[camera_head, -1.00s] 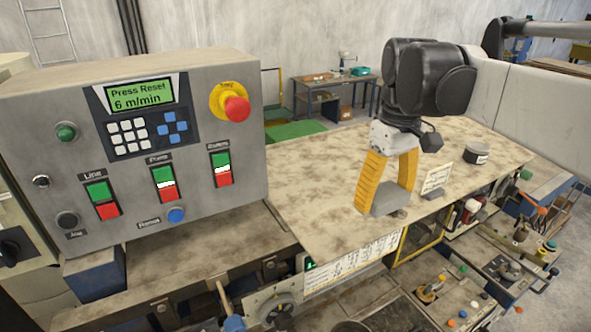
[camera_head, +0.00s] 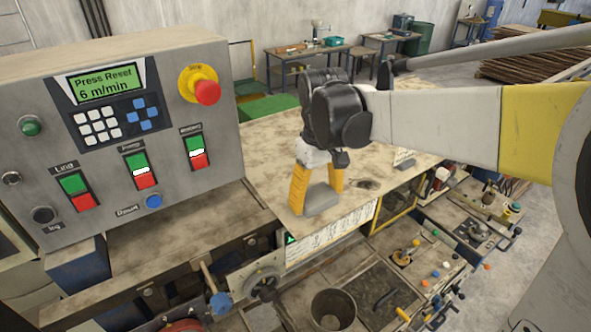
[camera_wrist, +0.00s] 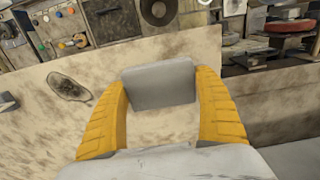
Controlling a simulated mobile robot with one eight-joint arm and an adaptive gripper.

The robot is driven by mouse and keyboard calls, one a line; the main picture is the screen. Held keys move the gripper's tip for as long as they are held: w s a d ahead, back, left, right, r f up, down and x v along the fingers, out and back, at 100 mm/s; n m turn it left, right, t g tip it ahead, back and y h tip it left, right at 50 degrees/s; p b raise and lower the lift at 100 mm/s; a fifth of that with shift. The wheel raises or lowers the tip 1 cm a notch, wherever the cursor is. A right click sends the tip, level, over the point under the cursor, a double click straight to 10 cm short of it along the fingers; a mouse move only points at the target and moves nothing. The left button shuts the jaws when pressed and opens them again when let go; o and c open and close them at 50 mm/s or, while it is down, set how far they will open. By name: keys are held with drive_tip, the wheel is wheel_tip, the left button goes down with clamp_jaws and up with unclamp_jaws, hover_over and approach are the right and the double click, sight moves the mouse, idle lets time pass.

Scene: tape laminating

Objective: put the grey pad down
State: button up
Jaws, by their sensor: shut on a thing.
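The grey pad (camera_head: 320,198) is a flat block between the two yellow fingers of my gripper (camera_head: 317,192), low over the front edge of the worn tabletop (camera_head: 262,165). In the wrist view the pad (camera_wrist: 160,85) is gripped at both sides by the fingertips of my gripper (camera_wrist: 161,88), with bare tabletop behind it. My gripper is shut on the pad. Whether the pad's underside touches the tabletop I cannot tell.
The grey control panel (camera_head: 110,140) stands left of my gripper. A dark round patch (camera_head: 367,184) marks the tabletop to the right, with a small white card (camera_head: 403,158) farther right. The tabletop around the pad looks clear.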

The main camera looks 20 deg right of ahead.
sight(317, 195)
drive_tip(key=shift+f, duration=0.15)
drive_tip(key=o, duration=1)
wheel_tip(317, 195, up, 12)
drive_tip(key=b, duration=0.1)
drive_tip(key=s+f+m+t, duration=0.1)
drive_tip(key=s+f+t, duration=0.1)
drive_tip(key=s+f, duration=0.2)
drive_tip(key=s+f+m+t, duration=0.1)
drive_tip(key=s+f+t, duration=0.1)
drive_tip(key=s+f, duration=0.2)
drive_tip(key=s+f+m+t, duration=0.1)
drive_tip(key=s+f+t, duration=0.2)
drive_tip(key=s+f, duration=0.1)
drive_tip(key=shift+s+f+m, duration=0.3)
drive_tip(key=shift+s+f, duration=0.05)
drive_tip(key=shift+f, duration=0.05)
